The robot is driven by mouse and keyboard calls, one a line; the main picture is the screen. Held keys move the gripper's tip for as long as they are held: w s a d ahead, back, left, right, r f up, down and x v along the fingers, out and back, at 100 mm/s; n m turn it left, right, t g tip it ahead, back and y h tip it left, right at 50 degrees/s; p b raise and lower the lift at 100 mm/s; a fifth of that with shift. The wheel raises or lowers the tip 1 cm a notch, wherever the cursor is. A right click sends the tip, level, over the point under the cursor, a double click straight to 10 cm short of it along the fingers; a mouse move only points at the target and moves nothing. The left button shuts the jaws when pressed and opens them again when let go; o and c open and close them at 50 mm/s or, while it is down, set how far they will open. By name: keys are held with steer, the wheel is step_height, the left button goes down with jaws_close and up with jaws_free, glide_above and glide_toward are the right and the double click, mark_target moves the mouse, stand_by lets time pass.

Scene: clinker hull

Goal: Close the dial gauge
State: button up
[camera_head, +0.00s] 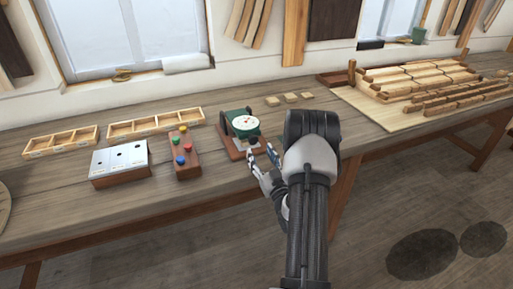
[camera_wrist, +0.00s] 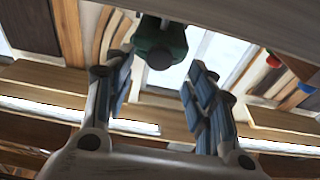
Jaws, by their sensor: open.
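The dial gauge (camera_head: 245,125) has a round white face in a green housing. It stands on a brown wooden base (camera_head: 231,147) near the front of the bench. My gripper (camera_head: 263,157) is just in front of the gauge, at the right front of its base. In the wrist view, my gripper (camera_wrist: 158,85) shows two blue-padded fingers spread apart with nothing between them. The green gauge housing (camera_wrist: 160,38) is at the top of the wrist view, beyond the fingertips, with a dark round part facing me. I cannot tell whether the fingers touch it.
Left of the gauge are a block with coloured knobs (camera_head: 184,160) and a white-topped box (camera_head: 119,162). Divided wooden trays (camera_head: 155,124) lie behind them. Small wooden blocks (camera_head: 289,98) lie behind the gauge. A stacked plank model (camera_head: 420,78) stands at the right.

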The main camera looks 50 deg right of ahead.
steer(key=v, duration=0.7)
steer(key=shift+w, duration=0.1)
